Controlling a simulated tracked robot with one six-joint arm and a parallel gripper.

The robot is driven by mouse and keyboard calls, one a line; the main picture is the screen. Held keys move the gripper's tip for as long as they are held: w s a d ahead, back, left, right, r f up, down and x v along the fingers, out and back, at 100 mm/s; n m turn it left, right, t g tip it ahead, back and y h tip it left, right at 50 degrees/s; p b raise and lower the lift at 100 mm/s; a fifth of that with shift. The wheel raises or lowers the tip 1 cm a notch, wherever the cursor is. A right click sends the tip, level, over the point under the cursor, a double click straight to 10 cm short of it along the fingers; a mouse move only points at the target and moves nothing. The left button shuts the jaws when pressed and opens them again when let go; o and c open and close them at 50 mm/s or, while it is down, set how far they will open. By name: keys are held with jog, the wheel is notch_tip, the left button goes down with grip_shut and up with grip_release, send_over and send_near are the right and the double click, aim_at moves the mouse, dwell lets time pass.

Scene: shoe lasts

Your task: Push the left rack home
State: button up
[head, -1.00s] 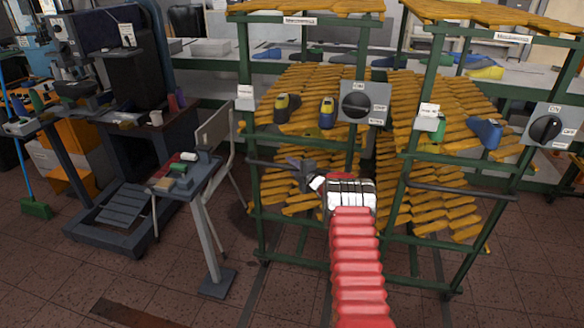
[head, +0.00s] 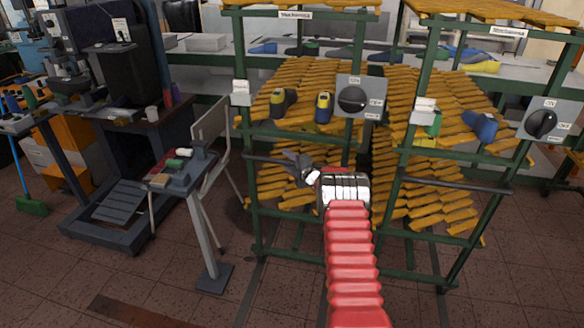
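The left rack (head: 255,212) is a green metal frame with sloping yellow slatted shelves. It carries a grey box with a black rotary knob (head: 352,100) and two dark-and-yellow shoe lasts (head: 284,102) on its upper shelf. A dark horizontal bar (head: 268,159) crosses its front at mid height. My gripper (head: 298,166), at the end of my red-sleeved arm, is in front of this rack at about the bar's height. It covers part of the bar, and I cannot tell whether it touches it. The finger gap is too small to make out.
A similar right rack (head: 455,245) with its own knob box (head: 545,122) stands close beside it. A grey stand with small items (head: 182,180) is at the left. Floor rails (head: 255,290) run under the racks. A long bench (head: 205,62) stands behind.

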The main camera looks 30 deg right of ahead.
jog(key=s+r, duration=0.1)
jog(key=s, duration=1.2)
jog(key=shift+s+d+r, duration=0.2)
jog(key=shift+d+r, duration=0.1)
jog(key=shift+r, duration=0.05)
jog(key=a+r+m+g+h, duration=0.1)
jog(key=a+r+m+h, duration=0.15)
jog(key=r, duration=0.45)
jog(key=a+r+m+g+h, duration=0.1)
jog(key=a+r+m, duration=0.15)
jog(key=r, duration=0.45)
jog(key=s+a+r+m+g, duration=0.3)
jog(key=s+a+r+m, duration=0.2)
jog(key=s+a+r, duration=0.45)
jog(key=s+a+m+g+y, duration=0.1)
jog(key=s+a+m+g, duration=0.1)
jog(key=s+a, duration=0.5)
jog(key=s+a+m+g, duration=0.2)
jog(key=s+a, duration=0.5)
jog(key=s, duration=0.9)
jog(key=s+a+m+g+y, duration=0.1)
jog(key=s+a+m, duration=0.2)
jog(key=s+a, duration=0.4)
jog(key=s, duration=0.5)
jog(key=shift+s+a+f+g+y, duration=0.15)
jog(key=shift+a+f+g+y, duration=0.15)
jog(key=shift+a+g+y, duration=0.1)
jog(key=shift+c, duration=0.7)
